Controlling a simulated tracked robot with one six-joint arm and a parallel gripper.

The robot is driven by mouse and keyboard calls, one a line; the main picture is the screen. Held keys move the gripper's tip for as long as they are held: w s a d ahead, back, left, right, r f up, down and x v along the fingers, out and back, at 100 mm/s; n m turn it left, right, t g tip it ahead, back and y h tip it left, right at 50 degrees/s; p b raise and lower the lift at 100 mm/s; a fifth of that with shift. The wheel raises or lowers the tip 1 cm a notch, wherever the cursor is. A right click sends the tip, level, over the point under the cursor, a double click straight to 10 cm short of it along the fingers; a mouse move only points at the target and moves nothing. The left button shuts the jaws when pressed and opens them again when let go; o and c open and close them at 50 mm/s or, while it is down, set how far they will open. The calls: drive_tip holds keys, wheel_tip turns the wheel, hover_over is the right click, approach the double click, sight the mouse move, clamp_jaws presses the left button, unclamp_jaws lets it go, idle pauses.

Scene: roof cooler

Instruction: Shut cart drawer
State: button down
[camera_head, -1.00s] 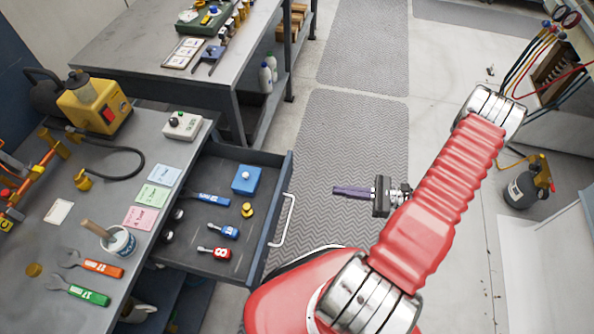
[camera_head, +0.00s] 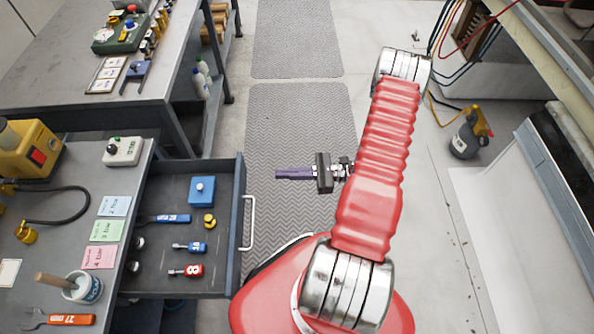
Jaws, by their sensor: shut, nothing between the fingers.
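The cart drawer (camera_head: 224,255) is pulled out from the cart on the left, with a pale bar handle (camera_head: 250,222) on its front. Inside it lie a blue box (camera_head: 201,191), a yellow knob-like piece (camera_head: 209,221), a blue-handled wrench (camera_head: 172,219) and two small tools, one blue and one red. My gripper (camera_head: 280,173) has purple fingers, shut and empty. It is to the right of the drawer front, level with the drawer's far end in the picture, pointing left. A gap of mat shows between the fingertips and the drawer; the height difference is hard to tell.
The cart top (camera_head: 60,245) carries a yellow machine (camera_head: 30,148), a grey switch box (camera_head: 123,151), colored cards and a cup. A workbench (camera_head: 150,85) stands behind. The floor mat (camera_head: 300,120) beyond the drawer is clear. A yellow-topped sprayer (camera_head: 470,133) stands at right.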

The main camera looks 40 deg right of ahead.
sight(244, 175)
drive_tip(key=x, duration=0.9)
drive_tip(key=shift+w+a, duration=0.15)
drive_tip(key=shift+a, duration=0.05)
